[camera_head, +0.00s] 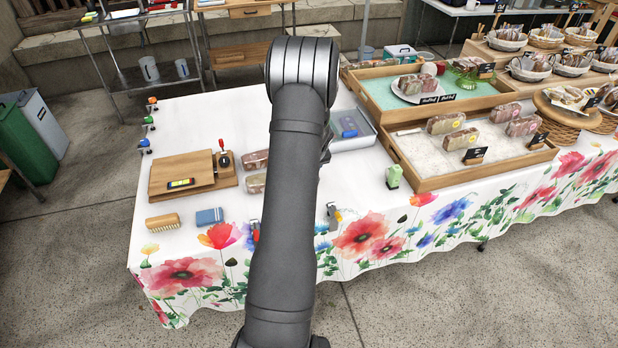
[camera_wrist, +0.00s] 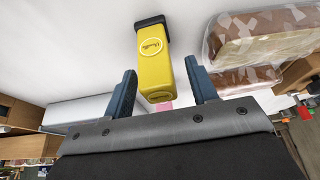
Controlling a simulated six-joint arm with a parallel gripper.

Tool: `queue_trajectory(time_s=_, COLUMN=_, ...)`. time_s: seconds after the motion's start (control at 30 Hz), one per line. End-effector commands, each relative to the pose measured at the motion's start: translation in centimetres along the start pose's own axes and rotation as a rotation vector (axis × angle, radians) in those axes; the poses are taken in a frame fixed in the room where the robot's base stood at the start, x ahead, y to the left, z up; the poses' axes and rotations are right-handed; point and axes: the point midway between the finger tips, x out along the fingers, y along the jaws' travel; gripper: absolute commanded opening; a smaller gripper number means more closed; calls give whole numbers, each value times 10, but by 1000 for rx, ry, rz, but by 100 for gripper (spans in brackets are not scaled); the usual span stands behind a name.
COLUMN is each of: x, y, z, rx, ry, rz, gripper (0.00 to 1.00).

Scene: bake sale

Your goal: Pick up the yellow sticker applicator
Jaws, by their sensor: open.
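The yellow sticker applicator (camera_wrist: 155,62) shows in the wrist view as a yellow block with a round emblem and a dark end. My gripper (camera_wrist: 163,88) is open, with one dark blue finger on each side of the applicator's near end. I cannot tell whether either finger touches it. In the head view my own arm hides the yellow applicator and the gripper.
Wrapped loaves (camera_wrist: 245,45) lie close to the right finger in the wrist view. In the head view, a wooden board (camera_head: 160,187) is left of my arm, a light green object (camera_head: 394,176) right, and wooden trays (camera_head: 478,183) farther right.

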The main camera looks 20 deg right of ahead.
Motion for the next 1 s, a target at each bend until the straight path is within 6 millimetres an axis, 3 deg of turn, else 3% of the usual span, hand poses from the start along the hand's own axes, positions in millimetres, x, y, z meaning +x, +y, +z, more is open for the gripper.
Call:
queue_trajectory(time_s=0.1, x=9, y=0, z=0, rx=-1, ry=0, rz=0, gripper=53)
queue_trajectory(time_s=0.37, x=10, y=0, z=0, rx=-1, ry=1, rz=1, gripper=53)
queue_trajectory(time_s=0.63, x=10, y=0, z=0, rx=-1, ry=0, rz=1, gripper=1)
queue_trajectory(time_s=1.0, x=5, y=0, z=-3, rx=0, ry=2, rz=1, gripper=1)
